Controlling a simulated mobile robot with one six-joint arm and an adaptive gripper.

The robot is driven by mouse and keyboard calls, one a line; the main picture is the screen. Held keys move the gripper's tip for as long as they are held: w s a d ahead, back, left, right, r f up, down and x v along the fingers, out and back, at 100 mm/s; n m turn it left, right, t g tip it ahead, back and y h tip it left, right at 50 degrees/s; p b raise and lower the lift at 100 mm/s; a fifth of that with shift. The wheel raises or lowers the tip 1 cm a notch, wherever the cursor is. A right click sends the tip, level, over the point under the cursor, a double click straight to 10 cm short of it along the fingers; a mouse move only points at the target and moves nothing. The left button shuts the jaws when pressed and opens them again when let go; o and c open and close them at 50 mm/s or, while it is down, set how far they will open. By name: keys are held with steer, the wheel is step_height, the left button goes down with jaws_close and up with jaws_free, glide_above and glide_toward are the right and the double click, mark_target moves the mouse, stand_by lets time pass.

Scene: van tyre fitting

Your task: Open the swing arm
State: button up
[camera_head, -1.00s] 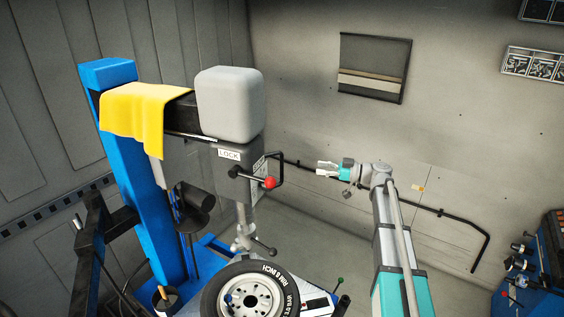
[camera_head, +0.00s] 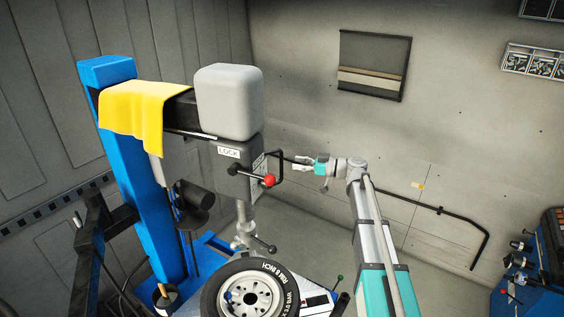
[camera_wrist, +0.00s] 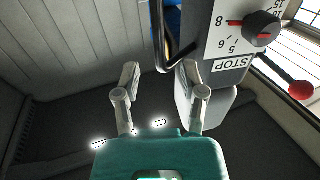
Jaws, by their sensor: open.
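The swing arm (camera_head: 180,113) reaches right from the top of a blue column (camera_head: 140,180), with a yellow cloth over it. Its dark head box (camera_head: 225,157) has a LOCK label, a red-knobbed lever (camera_head: 268,181) and a black bar handle (camera_head: 282,166) on its right side. My gripper (camera_head: 297,164) is open and empty, just right of the handle and pointing at it. In the wrist view the black handle (camera_wrist: 158,40) bends down between and beyond my fingertips (camera_wrist: 160,75). I see no contact. The box's STOP label (camera_wrist: 232,64) and red knob (camera_wrist: 301,90) show at right.
A grey cover (camera_head: 229,102) sits on the head. A tyre on a rim (camera_head: 212,293) lies below. A black rail (camera_head: 420,205) runs along the back wall. A blue cabinet (camera_head: 530,285) stands at far right.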

mark_target(281, 177)
steer(key=shift+x, duration=3.15)
steer(key=shift+c, duration=0.3)
jaws_close()
